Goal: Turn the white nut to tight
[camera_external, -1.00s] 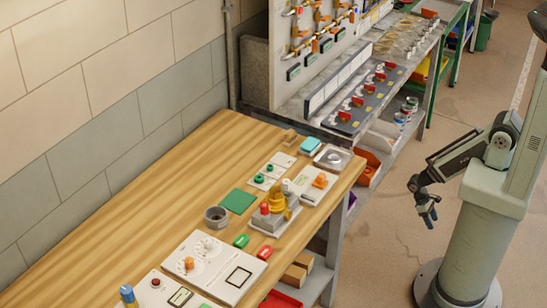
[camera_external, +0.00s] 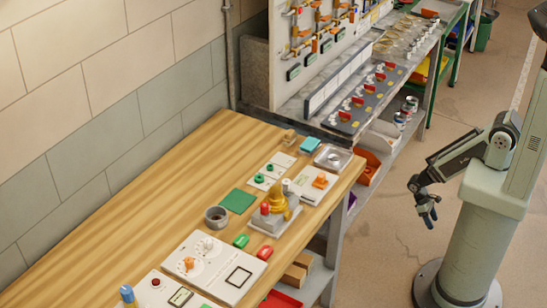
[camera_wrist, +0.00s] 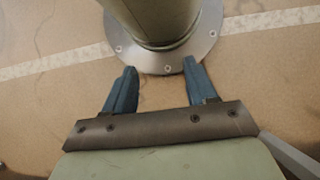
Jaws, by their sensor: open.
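A white panel (camera_external: 215,268) lies on the wooden workbench. It carries a small white round piece (camera_external: 207,243) inside a printed dial and an orange piece (camera_external: 189,263) in front of it. The white piece looks like the white nut, but it is too small to be sure. Its marks cannot be read. My gripper (camera_external: 428,217) hangs low over the floor, to the right of the bench and well away from the panel. In the wrist view my gripper (camera_wrist: 160,64) shows two blue fingers apart with nothing between them. No nut shows there.
Behind the panel stand a grey ring (camera_external: 216,217), a green square (camera_external: 238,201) and a yellow-and-grey fixture (camera_external: 278,205). Green and red pieces lie beside the panel. The bench's left half (camera_external: 130,220) is clear. Floor separates my arm from the bench.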

